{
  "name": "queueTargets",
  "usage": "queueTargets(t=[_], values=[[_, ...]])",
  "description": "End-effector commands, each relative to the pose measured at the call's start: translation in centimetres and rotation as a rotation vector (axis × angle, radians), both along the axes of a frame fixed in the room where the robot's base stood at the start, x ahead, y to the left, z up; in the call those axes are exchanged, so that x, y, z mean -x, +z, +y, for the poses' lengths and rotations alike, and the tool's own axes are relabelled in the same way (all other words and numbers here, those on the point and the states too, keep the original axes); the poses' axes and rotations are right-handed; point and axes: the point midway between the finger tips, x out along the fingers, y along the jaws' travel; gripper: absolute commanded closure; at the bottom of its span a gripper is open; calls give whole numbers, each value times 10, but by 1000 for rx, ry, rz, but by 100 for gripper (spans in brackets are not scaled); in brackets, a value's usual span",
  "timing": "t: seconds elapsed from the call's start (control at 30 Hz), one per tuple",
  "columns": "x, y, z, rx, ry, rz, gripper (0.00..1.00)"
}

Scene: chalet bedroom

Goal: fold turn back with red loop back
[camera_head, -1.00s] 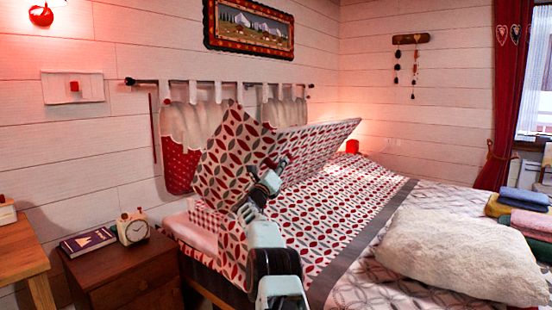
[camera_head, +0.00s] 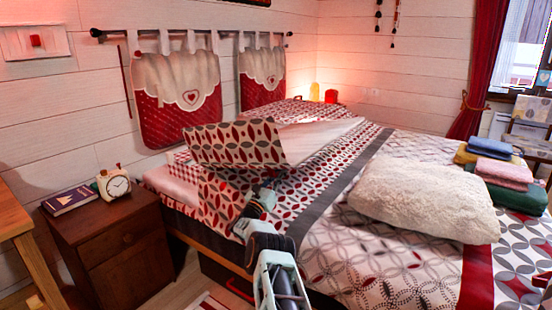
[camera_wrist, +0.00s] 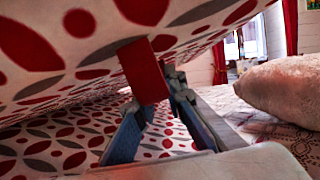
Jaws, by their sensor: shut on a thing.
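The duvet's turn-back flap (camera_head: 235,143), patterned with red and grey leaf shapes, stands tilted up over the bed near the head end. In the wrist view the flap's patterned cloth (camera_wrist: 60,50) slants across the top. A red loop (camera_wrist: 143,72) hangs from the flap's edge. My gripper (camera_wrist: 160,100) is shut on the red loop, under the flap. In the head view my gripper (camera_head: 266,190) is at the near side of the bed, at the flap's lower edge. The loop cannot be made out there.
A fluffy cream cushion (camera_head: 424,198) lies on the bed (camera_head: 370,260), with folded coloured cloths (camera_head: 500,172) beyond it. Two quilted hangings (camera_head: 178,98) are on the wall.

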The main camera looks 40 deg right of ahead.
Motion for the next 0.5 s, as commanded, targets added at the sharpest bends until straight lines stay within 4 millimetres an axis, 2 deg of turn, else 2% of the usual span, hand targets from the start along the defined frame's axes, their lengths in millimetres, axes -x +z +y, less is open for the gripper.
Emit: queueTargets(t=[0.2,0.5], values=[[6,-13,0,-11,-1,-40,100],[7,-15,-1,-14,0,-47,100]])
